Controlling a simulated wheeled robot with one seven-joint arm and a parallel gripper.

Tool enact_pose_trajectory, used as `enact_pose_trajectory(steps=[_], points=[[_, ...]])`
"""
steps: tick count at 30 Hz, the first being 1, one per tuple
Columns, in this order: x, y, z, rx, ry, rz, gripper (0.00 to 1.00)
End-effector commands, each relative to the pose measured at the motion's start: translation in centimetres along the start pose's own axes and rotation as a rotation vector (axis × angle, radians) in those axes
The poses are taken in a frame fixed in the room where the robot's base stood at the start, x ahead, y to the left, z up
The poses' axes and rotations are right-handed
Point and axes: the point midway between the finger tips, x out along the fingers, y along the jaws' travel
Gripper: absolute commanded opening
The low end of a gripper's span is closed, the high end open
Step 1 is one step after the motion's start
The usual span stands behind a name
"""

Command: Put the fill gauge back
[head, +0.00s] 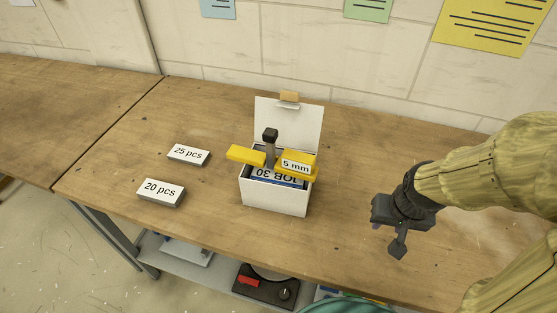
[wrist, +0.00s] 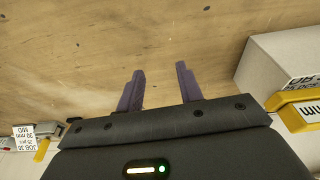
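The fill gauge (head: 270,146) appears to be the yellow crossbar with a dark upright handle and a "5 mm" label. It rests across the open top of a white box (head: 275,195). The box's lid stands up at the back, and a "JOB 30" label shows inside under the bar. The gauge's lower part is hidden in the box. My gripper (head: 398,247) is to the right of the box, apart from it, above the table. In the wrist view my gripper's two fingers (wrist: 160,72) are spread with nothing between them.
Two small blocks, "25 pcs" (head: 188,154) and "20 pcs" (head: 160,192), lie left of the box on the wooden table (head: 110,165). The wrist view shows a pale box (wrist: 285,70) at right and a "JOB 30" label (wrist: 25,138) at left. Bare table lies between box and gripper.

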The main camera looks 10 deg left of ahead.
Motion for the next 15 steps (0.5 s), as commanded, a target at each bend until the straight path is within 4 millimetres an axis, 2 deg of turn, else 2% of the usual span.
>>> enact_pose_trajectory(steps=[1,4,10,15], points=[[0.0,0.0,0.0,0.000,0.000,0.000,0.36],[0.0,-0.1,0.1,-0.009,-0.005,0.000,0.55],[0.1,-1.9,1.1,-0.180,-0.108,0.019,0.55],[-0.1,-3.9,2.9,-0.512,-0.291,0.092,0.55]])
